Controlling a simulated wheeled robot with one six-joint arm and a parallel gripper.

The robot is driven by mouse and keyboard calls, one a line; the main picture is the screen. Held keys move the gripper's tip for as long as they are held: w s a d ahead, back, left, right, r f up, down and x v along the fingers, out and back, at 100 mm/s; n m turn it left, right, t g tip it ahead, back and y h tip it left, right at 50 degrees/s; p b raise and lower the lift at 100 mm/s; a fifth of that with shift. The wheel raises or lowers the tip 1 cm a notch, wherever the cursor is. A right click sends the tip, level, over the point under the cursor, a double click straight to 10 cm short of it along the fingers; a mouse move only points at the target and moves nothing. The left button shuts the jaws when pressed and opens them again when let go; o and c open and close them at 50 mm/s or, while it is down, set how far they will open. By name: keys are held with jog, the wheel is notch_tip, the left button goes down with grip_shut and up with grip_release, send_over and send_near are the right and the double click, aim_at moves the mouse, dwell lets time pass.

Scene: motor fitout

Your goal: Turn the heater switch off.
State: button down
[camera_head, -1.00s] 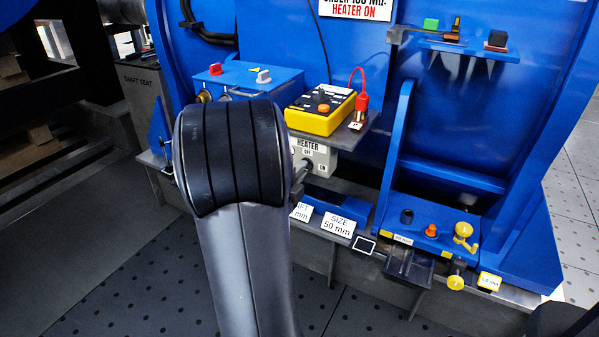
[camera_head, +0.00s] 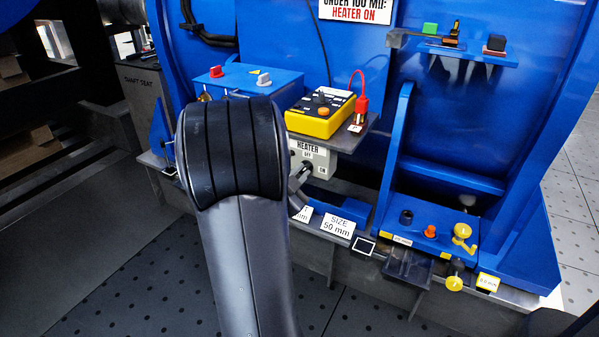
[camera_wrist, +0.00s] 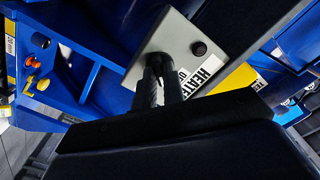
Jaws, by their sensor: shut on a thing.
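The heater switch box (camera_head: 321,158) is a pale grey box with a HEATER label and OFF and ON marks, below the yellow meter in the head view. It also shows in the wrist view (camera_wrist: 180,37), with a dark round part (camera_wrist: 198,48) on its face. My gripper (camera_head: 305,168) is at the front of this box, partly behind my arm. In the wrist view my gripper (camera_wrist: 158,70) has its fingers close together against the box face, shut on the heater switch. The fingers hide the switch handle, so its exact position cannot be seen.
A yellow meter (camera_head: 320,114) with a red lead stands on a shelf just above. A blue box (camera_head: 248,80) with red and grey knobs is to the left. Size labels (camera_head: 338,226) sit below. A blue upright (camera_head: 394,155) and a parts tray (camera_head: 425,240) are to the right.

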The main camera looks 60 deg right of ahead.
jog(key=n+p, duration=0.1)
jog(key=n, duration=0.2)
jog(key=shift+n, duration=0.4)
jog(key=shift+n+p, duration=0.75)
jog(key=shift+n, duration=1.05)
jog(key=c, duration=1.5)
grip_release()
jog(key=a+p, duration=0.1)
jog(key=a, duration=0.9)
jog(key=shift+a, duration=0.4)
